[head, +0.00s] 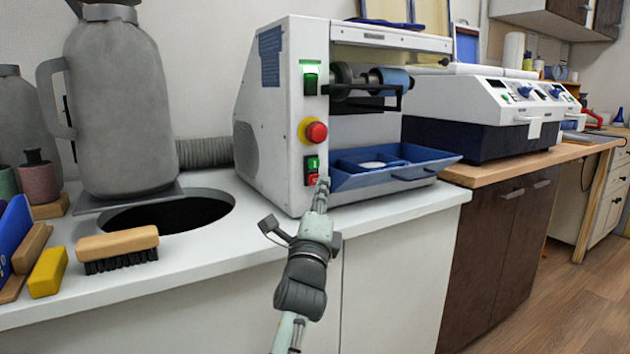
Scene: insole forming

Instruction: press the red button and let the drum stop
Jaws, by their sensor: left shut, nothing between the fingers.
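The white machine (273,150) stands on the counter with its control strip facing me. A small red button (312,180) sits low on the strip, under a small green one (312,163). A larger red mushroom button (316,132) on a yellow base is above them. The drum (388,78), with a blue band, sits on a shaft in the machine's opening; I cannot tell whether it turns. My left gripper (323,182) is shut and empty, its tips at the right edge of the small red button. I cannot tell whether they touch. My right gripper is out of view.
A blue tray (425,172) juts out under the drum, just right of my left gripper. A green-lit switch (310,80) is higher on the strip. A brush (118,246), a yellow block (48,271) and a round counter hole (170,215) lie to the left.

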